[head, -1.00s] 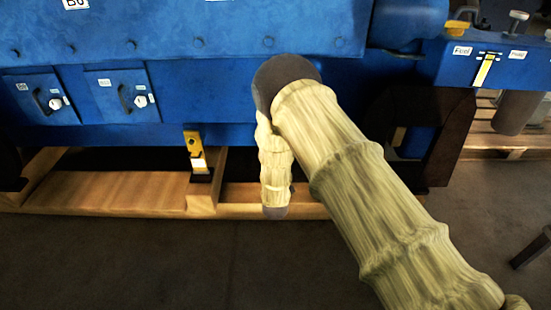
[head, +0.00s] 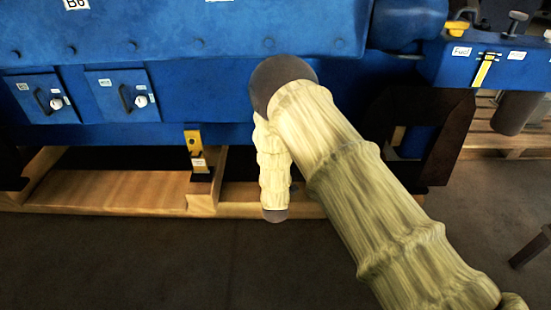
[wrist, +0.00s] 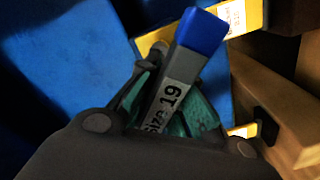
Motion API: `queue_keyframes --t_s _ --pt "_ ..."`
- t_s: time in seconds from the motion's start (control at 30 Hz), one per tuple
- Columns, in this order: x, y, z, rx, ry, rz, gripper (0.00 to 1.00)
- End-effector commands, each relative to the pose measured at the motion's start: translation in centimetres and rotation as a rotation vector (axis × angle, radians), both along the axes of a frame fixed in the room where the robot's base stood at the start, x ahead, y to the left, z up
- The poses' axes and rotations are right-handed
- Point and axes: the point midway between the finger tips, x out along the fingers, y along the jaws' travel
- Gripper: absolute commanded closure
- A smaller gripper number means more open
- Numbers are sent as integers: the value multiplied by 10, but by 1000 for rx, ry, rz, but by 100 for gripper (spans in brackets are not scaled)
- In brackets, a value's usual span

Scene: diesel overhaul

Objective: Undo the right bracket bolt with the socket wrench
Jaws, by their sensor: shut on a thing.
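In the wrist view my gripper (wrist: 176,98) is shut on the socket wrench (wrist: 203,32), which has a blue end and a grey shaft marked "size 19". The wrench points up and slightly right in that view. A yellow bracket (wrist: 246,14) with a white label lies behind the blue end; I cannot tell whether the wrench touches it. A yellow bracket (head: 193,141) also shows in the head view, between the blue engine and the wooden base. My gripper is hidden by my arm in the head view.
The blue engine (head: 220,75) with labelled covers fills the back. Its wooden base (head: 110,190) runs along the floor below. A dark support (head: 450,135) stands to the right of my arm. The dark floor (head: 130,265) in front is clear.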

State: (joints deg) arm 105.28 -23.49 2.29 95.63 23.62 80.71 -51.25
Motion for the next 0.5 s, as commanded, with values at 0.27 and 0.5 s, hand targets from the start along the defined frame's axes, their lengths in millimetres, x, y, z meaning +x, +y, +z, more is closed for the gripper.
queue_keyframes --t_s 0.27,0.5 --pt "-1 -1 2 130 -2 -3 100" --pt "-1 -1 1 418 -1 -3 100"
